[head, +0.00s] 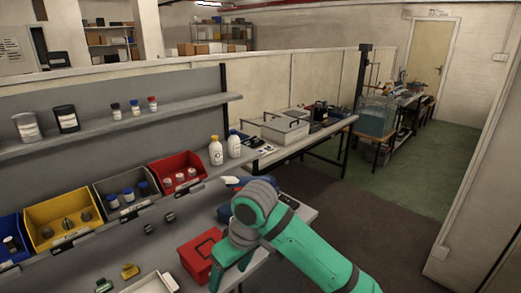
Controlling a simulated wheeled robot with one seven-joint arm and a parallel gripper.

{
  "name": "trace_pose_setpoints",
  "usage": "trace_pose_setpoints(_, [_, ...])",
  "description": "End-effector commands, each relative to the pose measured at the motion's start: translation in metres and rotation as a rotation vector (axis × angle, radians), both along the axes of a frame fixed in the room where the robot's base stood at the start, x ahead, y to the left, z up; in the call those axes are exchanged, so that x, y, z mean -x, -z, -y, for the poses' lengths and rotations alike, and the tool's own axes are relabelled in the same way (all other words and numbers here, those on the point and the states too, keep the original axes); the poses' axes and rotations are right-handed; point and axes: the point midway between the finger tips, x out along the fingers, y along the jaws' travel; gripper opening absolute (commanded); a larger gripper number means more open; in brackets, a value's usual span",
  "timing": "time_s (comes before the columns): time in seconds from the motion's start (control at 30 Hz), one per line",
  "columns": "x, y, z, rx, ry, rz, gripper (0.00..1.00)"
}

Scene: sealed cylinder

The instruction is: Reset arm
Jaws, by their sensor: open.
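My green arm comes in from the bottom right. It bends at the grey wrist joints above the front of the bench (305,213). A blue thing (226,213) lies partly hidden behind the wrist.
A yellow bin (52,238), a grey bin (108,212) and a red bin (166,190) line the bench's back. Two bottles (216,152) stand beyond. A white tray (153,284) and small yellow parts (129,271) lie left of the red box. Open floor (375,222) lies right.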

Motion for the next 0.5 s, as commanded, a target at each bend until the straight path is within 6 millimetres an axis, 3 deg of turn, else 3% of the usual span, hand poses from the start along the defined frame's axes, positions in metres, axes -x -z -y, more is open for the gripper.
trace_pose_setpoints(0.23, [-0.007,0.010,-0.069,-0.260,-0.002,0.073,0.67])
trace_pose_setpoints(0.5, [-0.015,0.007,-0.141,-0.599,0.066,0.176,0.67])
